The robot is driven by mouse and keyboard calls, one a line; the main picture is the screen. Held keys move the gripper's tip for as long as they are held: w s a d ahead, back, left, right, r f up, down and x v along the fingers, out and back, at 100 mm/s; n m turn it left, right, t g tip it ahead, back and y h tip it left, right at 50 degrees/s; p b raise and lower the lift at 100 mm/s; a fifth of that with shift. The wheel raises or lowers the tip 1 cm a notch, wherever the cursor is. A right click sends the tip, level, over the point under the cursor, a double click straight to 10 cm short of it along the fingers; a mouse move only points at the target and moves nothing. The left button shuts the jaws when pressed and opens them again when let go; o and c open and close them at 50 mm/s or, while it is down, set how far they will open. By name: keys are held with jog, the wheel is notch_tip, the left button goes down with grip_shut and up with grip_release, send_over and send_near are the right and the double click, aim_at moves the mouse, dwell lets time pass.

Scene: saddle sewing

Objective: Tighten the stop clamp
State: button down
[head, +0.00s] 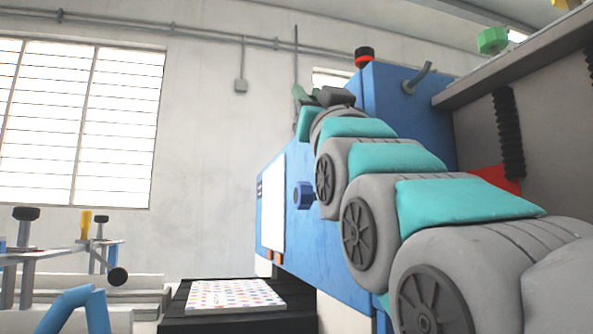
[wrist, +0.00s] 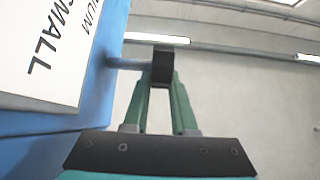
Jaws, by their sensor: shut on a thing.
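In the wrist view, a dark knob (wrist: 162,64) stands out on a short shaft from the blue machine body (wrist: 95,140), beside a white size label (wrist: 45,50) reading "SMALL". It looks like the stop clamp's knob. My gripper (wrist: 163,88) has its two green fingers closed on the knob from either side. In the head view, my gripper (head: 299,95) is at the far end of my arm, over the blue machine (head: 275,170). The held knob cannot be made out there.
A blue knob (head: 303,195) sticks out of the machine's side near a white panel (head: 271,205). A bench with clamps (head: 60,255) is at the left. A patterned sheet (head: 235,295) lies on a dark table.

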jog(key=shift+t+b, duration=0.35)
jog(key=shift+t, duration=0.15)
jog(key=c, duration=0.7)
grip_release()
jog(key=shift+s+f, duration=0.1)
jog(key=v, duration=0.7)
jog(key=shift+s+d+f, duration=0.1)
jog(key=shift+s+f, duration=0.15)
